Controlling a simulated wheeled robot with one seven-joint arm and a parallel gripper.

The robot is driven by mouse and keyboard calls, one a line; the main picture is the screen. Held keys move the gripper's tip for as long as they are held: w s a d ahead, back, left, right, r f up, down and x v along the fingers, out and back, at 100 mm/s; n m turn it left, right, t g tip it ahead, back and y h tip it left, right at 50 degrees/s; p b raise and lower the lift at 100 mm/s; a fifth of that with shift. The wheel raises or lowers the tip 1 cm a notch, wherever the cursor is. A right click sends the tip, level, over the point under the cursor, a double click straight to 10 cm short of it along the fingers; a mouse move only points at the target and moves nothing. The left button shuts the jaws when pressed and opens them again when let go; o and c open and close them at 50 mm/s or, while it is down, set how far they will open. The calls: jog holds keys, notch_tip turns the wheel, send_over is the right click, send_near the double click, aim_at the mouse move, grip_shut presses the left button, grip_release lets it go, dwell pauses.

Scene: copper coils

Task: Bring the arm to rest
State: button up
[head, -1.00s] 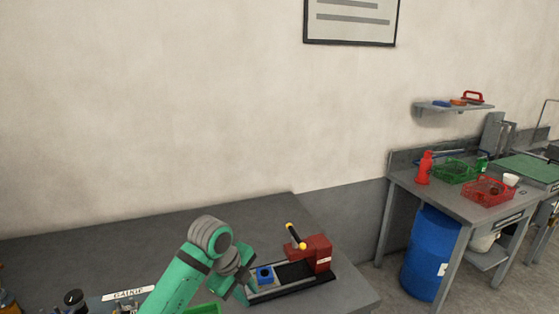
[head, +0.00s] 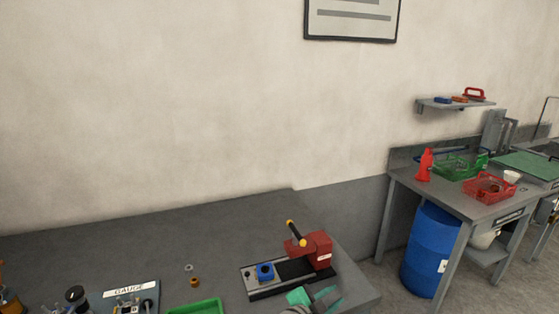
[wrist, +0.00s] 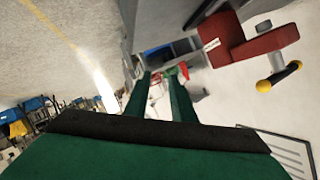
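My gripper (wrist: 160,78) shows in the wrist view as two green fingers standing apart, with only distant background between them. It is open and empty. In the head view, a green and grey part of my arm (head: 318,298) shows at the bottom edge, just in front of the red bench device (head: 318,251); the rest of the arm is out of frame. The red device also shows in the wrist view (wrist: 250,45), at the upper right, clear of the fingers.
The grey bench holds a blue block (head: 265,272) on the device's base, a green tray (head: 197,307), two small rings and a gauge plate (head: 130,300). A blue drum (head: 430,252) stands under the side table with red and green baskets. The bench's back is clear.

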jog(key=s+a+f+n+t+y, duration=0.2)
jog(key=s+f+n+t+y, duration=0.15)
jog(key=s+f+n, duration=0.6)
jog(key=s+a+f+n+t+y, duration=0.25)
jog(key=s+f+n+y, duration=0.2)
jog(key=s, duration=0.95)
jog(key=s+a+r, duration=0.1)
jog(key=s+a, duration=0.2)
jog(key=s, duration=0.4)
jog(key=s+a+r+n+y, duration=0.1)
jog(key=s+a, duration=0.3)
jog(key=s, duration=0.4)
jog(key=s+a+r, duration=0.3)
jog(key=s, duration=0.4)
jog(key=shift+s+a+r+g+y, duration=0.25)
jog(key=shift+s+g+y, duration=0.05)
jog(key=shift+s, duration=0.05)
